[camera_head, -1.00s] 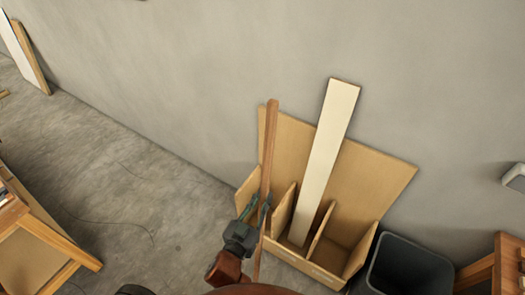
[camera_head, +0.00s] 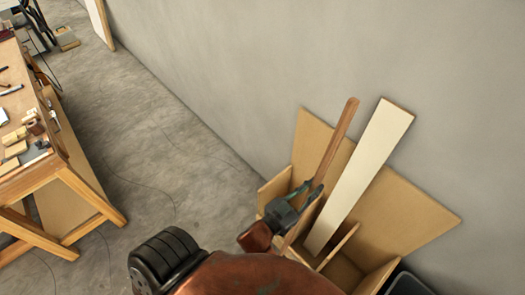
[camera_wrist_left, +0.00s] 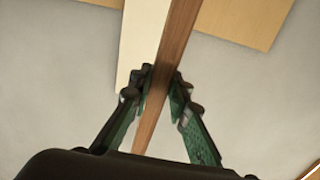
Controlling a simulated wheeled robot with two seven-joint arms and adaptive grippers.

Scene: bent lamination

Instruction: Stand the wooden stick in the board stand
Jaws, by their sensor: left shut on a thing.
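The wooden stick (camera_head: 334,140) is long, narrow and brown, and it stands nearly upright, leaning a little right in the head view. My left gripper (camera_head: 308,194) is shut on its middle part. The left wrist view shows the stick (camera_wrist_left: 173,45) between the two green fingers of the left gripper (camera_wrist_left: 160,97). The board stand (camera_head: 420,212) is a light wooden box with a tall back panel and several slots, against the wall. The stick is in front of its left part. The stick's lower end is hidden by my arm, so I cannot tell whether it rests in a slot.
A white board (camera_head: 362,172) stands in the board stand, right of the stick. A dark bin (camera_head: 408,285) is at the right of the stand. A workbench (camera_head: 62,170) with tools stands at the left. The concrete floor (camera_head: 150,130) between is mostly clear.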

